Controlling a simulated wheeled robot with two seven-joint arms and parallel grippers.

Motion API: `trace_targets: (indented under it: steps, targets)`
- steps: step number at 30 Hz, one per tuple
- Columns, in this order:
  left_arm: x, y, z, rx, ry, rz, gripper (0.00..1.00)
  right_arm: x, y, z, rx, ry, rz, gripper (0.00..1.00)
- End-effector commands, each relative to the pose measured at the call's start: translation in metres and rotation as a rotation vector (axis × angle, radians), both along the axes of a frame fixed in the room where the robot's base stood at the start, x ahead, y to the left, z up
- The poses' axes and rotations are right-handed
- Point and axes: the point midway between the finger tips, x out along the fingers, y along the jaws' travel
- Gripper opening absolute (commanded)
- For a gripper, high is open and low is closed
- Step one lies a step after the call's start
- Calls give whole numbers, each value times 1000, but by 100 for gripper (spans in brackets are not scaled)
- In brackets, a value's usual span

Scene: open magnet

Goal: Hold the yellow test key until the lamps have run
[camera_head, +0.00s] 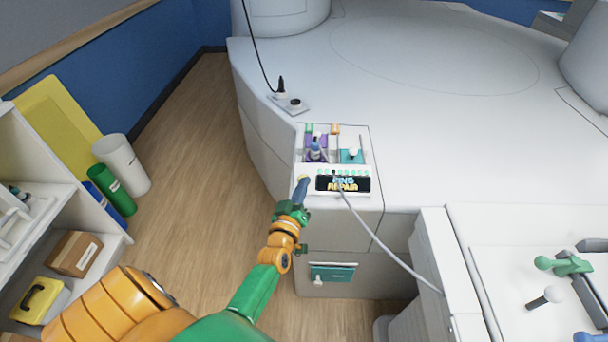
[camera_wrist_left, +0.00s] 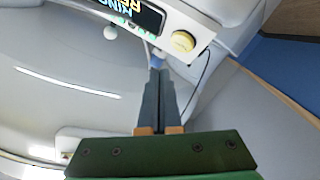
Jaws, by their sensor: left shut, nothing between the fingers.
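The yellow test key (camera_wrist_left: 183,40) is a round button on the side of a white panel box (camera_wrist_left: 200,25) in the left wrist view. In the head view I cannot make it out; my gripper is in front of that end of the box. My left gripper (camera_head: 303,182) is shut and empty at the box's left end. In the left wrist view its closed fingertips (camera_wrist_left: 158,74) point toward the box, below and left of the key, with a visible gap. The lamps (camera_head: 343,171) are a row of small green dots above the dark display (camera_head: 343,184). My right gripper is not in view.
Behind the box are a purple tray (camera_head: 310,141) and a teal tray (camera_head: 352,156) with knobs. A grey cable (camera_head: 385,245) runs from the box to the right counter (camera_head: 480,225). A teal drawer front (camera_head: 333,273) is below. Shelves with boxes stand at left.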

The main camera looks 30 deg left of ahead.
Motion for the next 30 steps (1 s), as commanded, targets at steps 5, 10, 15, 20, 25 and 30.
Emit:
trace_targets:
  steps: [5,10,15,20,25,30]
  targets:
    - [-10,-6,16,1,1,-1,0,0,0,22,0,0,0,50]
    - [-13,-8,16,1,1,-1,0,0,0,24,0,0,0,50]
    - [-13,-8,15,1,1,-1,0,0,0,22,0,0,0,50]
    - [-13,-8,15,1,0,0,0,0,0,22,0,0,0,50]
    - [-23,-28,-28,28,141,-70,0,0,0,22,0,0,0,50]
    - [-105,-85,-168,143,629,-331,0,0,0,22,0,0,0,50]
